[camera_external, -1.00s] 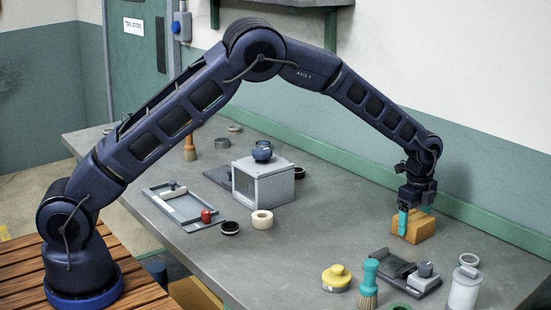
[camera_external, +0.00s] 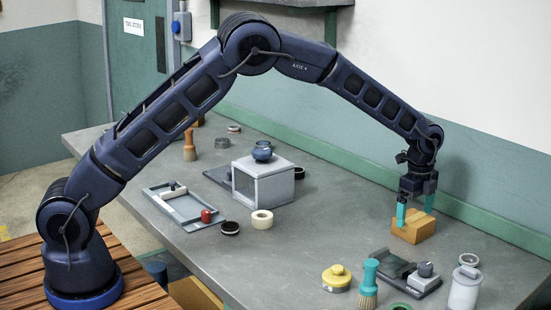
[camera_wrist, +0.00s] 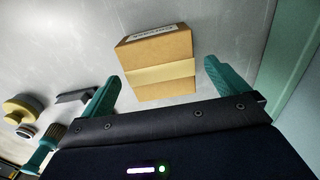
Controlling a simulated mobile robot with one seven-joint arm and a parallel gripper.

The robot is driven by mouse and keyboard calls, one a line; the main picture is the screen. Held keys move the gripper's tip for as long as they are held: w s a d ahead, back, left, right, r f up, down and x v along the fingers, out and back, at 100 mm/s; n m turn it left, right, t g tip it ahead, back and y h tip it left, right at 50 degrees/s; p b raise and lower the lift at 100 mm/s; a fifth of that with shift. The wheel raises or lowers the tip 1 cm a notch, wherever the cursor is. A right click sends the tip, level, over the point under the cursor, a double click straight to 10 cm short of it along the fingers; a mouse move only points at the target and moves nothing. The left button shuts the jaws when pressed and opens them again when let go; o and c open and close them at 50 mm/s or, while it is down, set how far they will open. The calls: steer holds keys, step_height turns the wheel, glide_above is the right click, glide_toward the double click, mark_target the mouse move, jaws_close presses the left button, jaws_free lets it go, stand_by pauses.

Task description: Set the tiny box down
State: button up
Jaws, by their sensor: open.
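The tiny box (camera_external: 411,229) is a small tan cardboard box with a paler tape band. It rests on the grey bench top towards the right. My gripper (camera_external: 415,215) is above it with teal fingers spread wide. In the wrist view the box (camera_wrist: 157,63) lies beyond and between the open fingertips of my gripper (camera_wrist: 160,78), with a gap on both sides. A label shows on its far face. Nothing is held. Part of the box is hidden behind the near finger in the external view.
A grey cube housing (camera_external: 263,180) stands mid-bench. A green wall strip (camera_external: 480,219) runs behind.

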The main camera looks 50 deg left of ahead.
mark_target(414, 217)
step_height(414, 217, up, 8)
steer(key=r, duration=0.1)
steer(key=s+a+r+n+t, duration=0.1)
steer(key=s+a+r+n, duration=0.1)
steer(key=s+a+r, duration=0.4)
steer(key=s+a+r+n, duration=0.3)
steer(key=s+a+r, duration=0.1)
steer(key=a+r, duration=0.4)
steer(key=s+a+r+n+t, duration=0.1)
steer(key=s+a+r+n, duration=0.1)
steer(key=s+a+r, duration=0.35)
steer(key=s+a+r+n, duration=0.2)
steer(key=s+a+r, duration=0.1)
steer(key=s, duration=0.5)
steer(key=s+a+f+n+t, duration=0.1)
steer(key=s+a+n, duration=0.2)
steer(key=s, duration=0.7)
steer(key=s+a+f+n, duration=0.2)
steer(key=s+a+n, duration=0.1)
steer(key=s, duration=0.7)
steer(key=s+a+f+n+t, duration=0.1)
steer(key=s+a+n, duration=0.2)
steer(key=s, duration=0.7)
steer(key=shift+s+a+f+t, duration=0.2)
steer(key=shift+s+a+t, duration=0.15)
steer(key=shift+a, duration=0.9)
